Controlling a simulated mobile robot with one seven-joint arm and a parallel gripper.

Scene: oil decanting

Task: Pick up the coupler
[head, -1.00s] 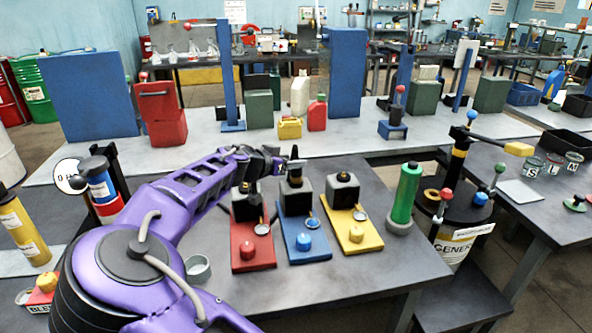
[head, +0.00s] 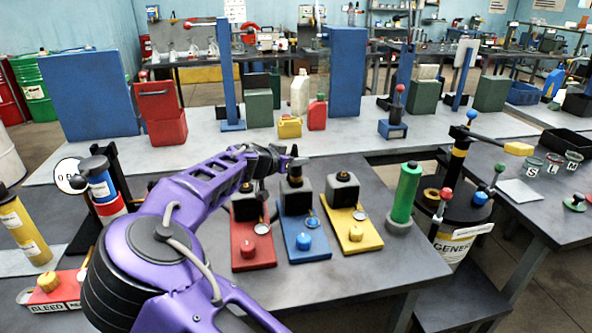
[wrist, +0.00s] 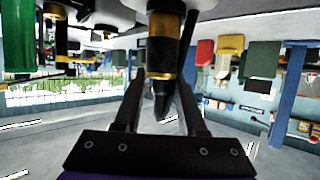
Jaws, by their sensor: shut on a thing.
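The coupler (wrist: 163,48) is a dark cylinder with brass bands and a narrower black tip in the wrist view. My gripper (wrist: 161,88) is shut on it, one finger on each side. In the head view my gripper (head: 286,162) reaches from the left to the dark coupler (head: 295,171), above the black block (head: 296,196) on the blue base plate (head: 305,256). The coupler stands about upright there. I cannot tell whether it is clear of the block, and my fingers hide part of it.
A red plate (head: 252,259) and a yellow plate (head: 357,243) with similar blocks flank the blue one closely. A green cylinder (head: 405,192) stands to the right, beside a black drum (head: 458,215). The front right of the grey table is clear.

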